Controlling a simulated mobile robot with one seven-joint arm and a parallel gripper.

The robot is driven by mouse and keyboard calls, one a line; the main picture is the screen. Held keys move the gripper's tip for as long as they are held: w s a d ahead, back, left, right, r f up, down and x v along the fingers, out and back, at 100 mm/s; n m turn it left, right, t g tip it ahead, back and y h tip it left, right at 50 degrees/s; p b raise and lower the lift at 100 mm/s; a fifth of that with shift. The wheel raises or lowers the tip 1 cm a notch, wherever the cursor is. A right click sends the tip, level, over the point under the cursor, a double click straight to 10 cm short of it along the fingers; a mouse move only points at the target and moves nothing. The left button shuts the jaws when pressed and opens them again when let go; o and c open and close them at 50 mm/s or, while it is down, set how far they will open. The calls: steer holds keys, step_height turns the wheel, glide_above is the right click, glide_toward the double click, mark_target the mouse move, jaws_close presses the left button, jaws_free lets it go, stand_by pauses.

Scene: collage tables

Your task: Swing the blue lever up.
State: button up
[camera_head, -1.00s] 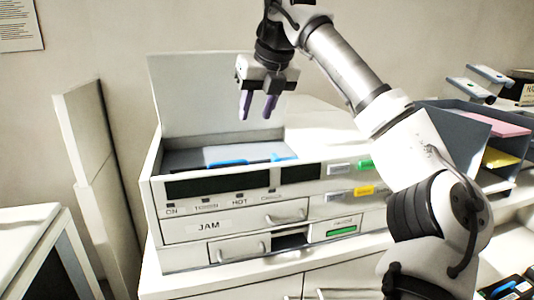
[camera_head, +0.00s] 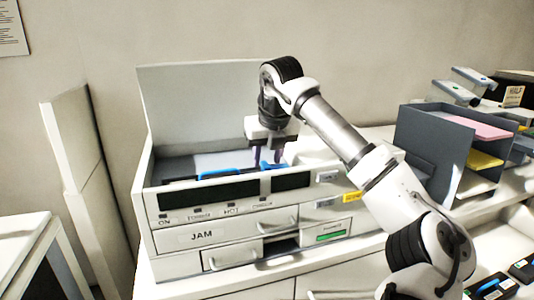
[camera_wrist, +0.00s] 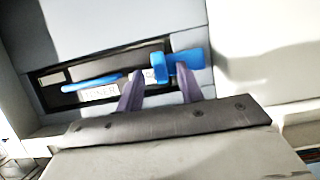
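My gripper (camera_head: 267,158) points down into the open top of the white machine (camera_head: 170,205). Its two purple fingers are apart, with a gap between them, in the wrist view (camera_wrist: 158,80). A short, thick blue lever (camera_wrist: 192,58) lies at the fingertips, mostly at the right finger, which partly covers it. I cannot tell whether they touch. A second, longer blue bar (camera_wrist: 92,82) lies flat to the left, above a white label. In the head view the longer bar (camera_head: 220,172) shows left of the fingers; the short lever is mostly hidden there.
The machine's raised lid (camera_head: 200,105) stands behind the opening. Drawers, one labelled JAM (camera_head: 202,235), are in its front. A dark tray rack (camera_head: 425,135) with coloured papers stands to the right. A white panel (camera_head: 72,140) stands at the left.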

steer(key=shift+w+f, duration=0.15)
steer(key=shift+f, duration=0.25)
steer(key=shift+c, duration=0.3)
jaws_close()
steer(key=shift+r, duration=0.1)
steer(key=y, duration=0.1)
steer(key=d+r+y, duration=0.1)
steer(key=d+m+g+y, duration=0.1)
steer(key=y, duration=0.1)
steer(key=shift+w+r, duration=0.25)
steer(key=shift+w, duration=0.05)
steer(key=shift+w+d+r+m+g+y, duration=0.2)
steer(key=shift+d+y, duration=0.2)
steer(key=shift+y, duration=0.35)
steer(key=shift+w+d+r+m+g+y, duration=0.1)
steer(key=shift+d+m+g+y, duration=0.1)
steer(key=shift+d+y, duration=0.35)
steer(key=shift+w+d+r+m+g+y, duration=0.15)
steer(key=shift+d+g+y, duration=0.1)
steer(key=shift+y, duration=0.65)
